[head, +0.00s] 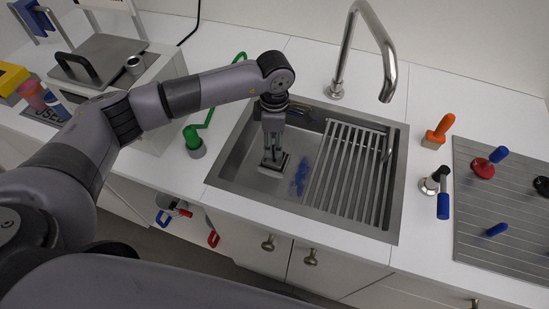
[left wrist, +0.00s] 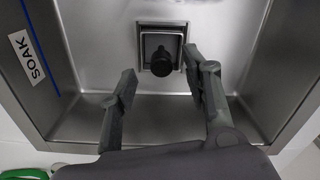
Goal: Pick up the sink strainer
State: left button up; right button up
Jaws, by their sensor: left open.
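The sink strainer (left wrist: 161,62) shows in the left wrist view as a dark round knob, with a square metal frame around it on the sink floor. In the head view the square plate (head: 274,166) lies under my left gripper, which hides most of it. My left gripper (head: 271,155) points down into the sink basin. In the left wrist view its two fingers (left wrist: 158,65) are apart, one on each side below the knob, with nothing between them. I cannot tell their exact height over the knob. My right gripper is in neither view.
The steel sink (head: 228,165) has a slatted rack (head: 345,170) over its right part. Blue items (head: 301,176) lie beside the rack. A tall faucet (head: 350,50) stands behind. A SOAK label (left wrist: 27,58) is on the basin wall. A green brush (head: 195,138) stands left of the sink.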

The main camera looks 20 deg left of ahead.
pick_arm(q)
notch_tip(320, 180, down, 4)
jog(key=shift+d+r+b, duration=0.1)
jog(key=shift+r+b, duration=0.15)
jog(key=shift+b, duration=0.35)
jog(key=shift+r, duration=0.1)
jog(key=shift+s, duration=0.1)
jog(key=shift+c, duration=0.5)
grip_shut()
